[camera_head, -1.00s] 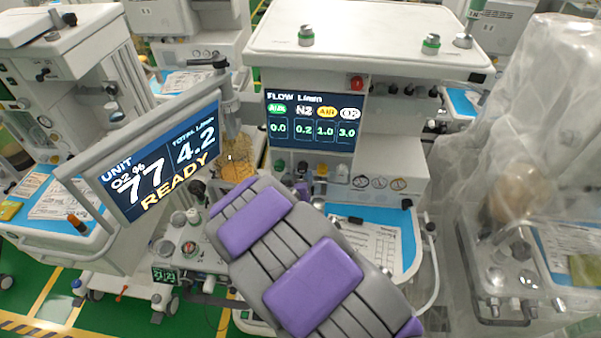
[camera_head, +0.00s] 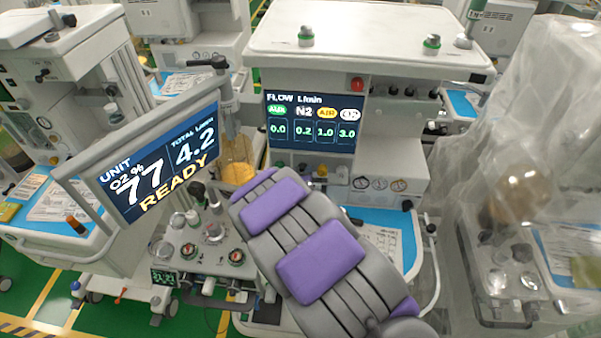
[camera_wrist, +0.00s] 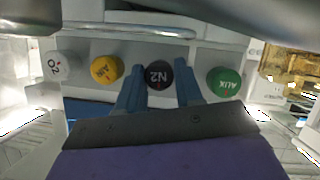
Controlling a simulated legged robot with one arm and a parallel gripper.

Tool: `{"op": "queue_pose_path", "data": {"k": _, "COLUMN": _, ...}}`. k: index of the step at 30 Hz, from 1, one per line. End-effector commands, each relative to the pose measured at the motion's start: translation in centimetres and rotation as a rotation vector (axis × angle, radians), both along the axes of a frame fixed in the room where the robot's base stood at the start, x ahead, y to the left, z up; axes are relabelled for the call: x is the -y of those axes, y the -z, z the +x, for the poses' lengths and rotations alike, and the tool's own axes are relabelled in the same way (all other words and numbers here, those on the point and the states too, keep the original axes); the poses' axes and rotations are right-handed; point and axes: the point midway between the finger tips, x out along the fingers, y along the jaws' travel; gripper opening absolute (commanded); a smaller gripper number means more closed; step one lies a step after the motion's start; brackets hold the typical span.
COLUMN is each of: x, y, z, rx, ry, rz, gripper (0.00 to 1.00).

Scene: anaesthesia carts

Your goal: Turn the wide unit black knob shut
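The black knob marked N2 (camera_wrist: 158,74) is in the wrist view, in a row with a green AUX knob (camera_wrist: 224,82), a yellow AIR knob (camera_wrist: 104,69) and a white O2 knob (camera_wrist: 56,66). My gripper (camera_wrist: 159,66) has its two blue-grey fingers apart, one on each side of the black knob. The gaps are very small and I cannot tell whether the fingers touch it. In the head view the wide unit's flow screen (camera_head: 313,122) reads 0.2 under N2. My arm covers part of the area below this screen.
A tilted monitor (camera_head: 150,160) reading READY stands at the left. A blue work surface with paper (camera_head: 385,240) lies right of my arm. A plastic-covered unit (camera_head: 525,120) stands at the far right. In the wrist view a pale bar (camera_wrist: 130,30) runs above the knobs.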

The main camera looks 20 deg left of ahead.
Motion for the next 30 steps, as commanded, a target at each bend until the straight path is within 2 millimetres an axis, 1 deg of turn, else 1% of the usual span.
{"op": "queue_pose_path", "data": {"k": 1, "x": -0.04, "y": 0.01, "z": -0.02, "rx": 0.000, "ry": -0.001, "rz": 0.000, "gripper": 0.29}}
{"op": "queue_pose_path", "data": {"k": 2, "x": -0.04, "y": 0.01, "z": -0.02, "rx": 0.000, "ry": -0.001, "rz": 0.000, "gripper": 0.27}}
{"op": "queue_pose_path", "data": {"k": 9, "x": -0.12, "y": 0.04, "z": -0.04, "rx": 0.000, "ry": -0.001, "rz": -0.001, "gripper": 0.04}}
{"op": "queue_pose_path", "data": {"k": 13, "x": -0.13, "y": 0.12, "z": -0.01, "rx": -0.003, "ry": -0.002, "rz": 0.014, "gripper": 0.03}}
{"op": "queue_pose_path", "data": {"k": 21, "x": -0.16, "y": 0.13, "z": 0.04, "rx": -0.025, "ry": -0.001, "rz": 0.116, "gripper": 0.03}}
{"op": "queue_pose_path", "data": {"k": 29, "x": -0.25, "y": 0.00, "z": 0.00, "rx": -0.028, "ry": -0.002, "rz": 0.119, "gripper": 0.03}}
{"op": "queue_pose_path", "data": {"k": 30, "x": -0.25, "y": 0.01, "z": 0.00, "rx": -0.028, "ry": -0.002, "rz": 0.119, "gripper": 0.34}}
